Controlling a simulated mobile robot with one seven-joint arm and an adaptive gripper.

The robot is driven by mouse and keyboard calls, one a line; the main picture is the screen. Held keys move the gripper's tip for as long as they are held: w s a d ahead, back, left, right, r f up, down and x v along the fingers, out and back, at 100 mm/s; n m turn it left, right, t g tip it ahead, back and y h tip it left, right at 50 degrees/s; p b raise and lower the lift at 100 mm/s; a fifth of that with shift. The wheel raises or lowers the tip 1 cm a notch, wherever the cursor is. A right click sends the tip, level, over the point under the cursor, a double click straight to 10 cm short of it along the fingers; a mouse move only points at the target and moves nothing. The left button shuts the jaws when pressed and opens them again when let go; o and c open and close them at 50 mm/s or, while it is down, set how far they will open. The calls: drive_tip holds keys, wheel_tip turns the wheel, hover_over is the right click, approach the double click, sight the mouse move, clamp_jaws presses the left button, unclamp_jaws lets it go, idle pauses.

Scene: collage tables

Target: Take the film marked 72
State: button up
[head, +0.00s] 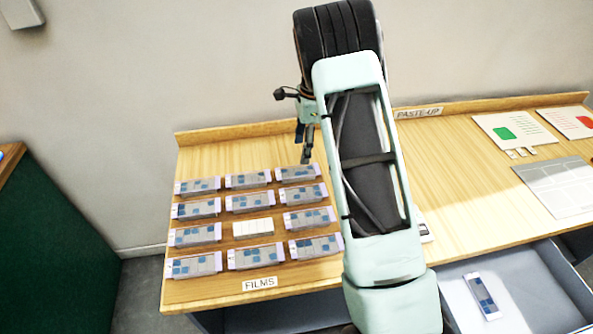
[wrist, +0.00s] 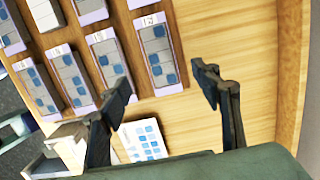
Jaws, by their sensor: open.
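Several films lie in rows on the left of the wooden table; one is the far right film (head: 297,173). They are grey strips with blue squares and pale lilac ends. In the wrist view, the nearest film (wrist: 157,52) and the film beside it (wrist: 110,62) have small end marks too blurred to read. I cannot tell which is marked 72. My gripper (head: 305,152) is above the table's back, near the far right film.
A white block (head: 253,227) sits among the films. A FILMS label (head: 259,284) is at the front edge. An open drawer (head: 524,290) on the right holds another film (head: 484,297). Cards (head: 512,132) and a grey sheet (head: 560,186) lie at right. A raised rim (head: 230,131) runs along the back.

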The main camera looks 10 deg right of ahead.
sight(298, 171)
drive_tip(key=f, duration=0.2)
drive_tip(key=f+p, duration=0.1)
drive_tip(key=f, duration=0.2)
drive_tip(key=a+f, duration=0.1)
drive_tip(key=f, duration=0.1)
drive_tip(key=shift+f, duration=0.25)
drive_tip(key=shift+c, duration=0.4)
drive_tip(key=c, duration=1)
drive_tip(key=shift+o, duration=0.2)
drive_tip(key=shift+r, duration=0.1)
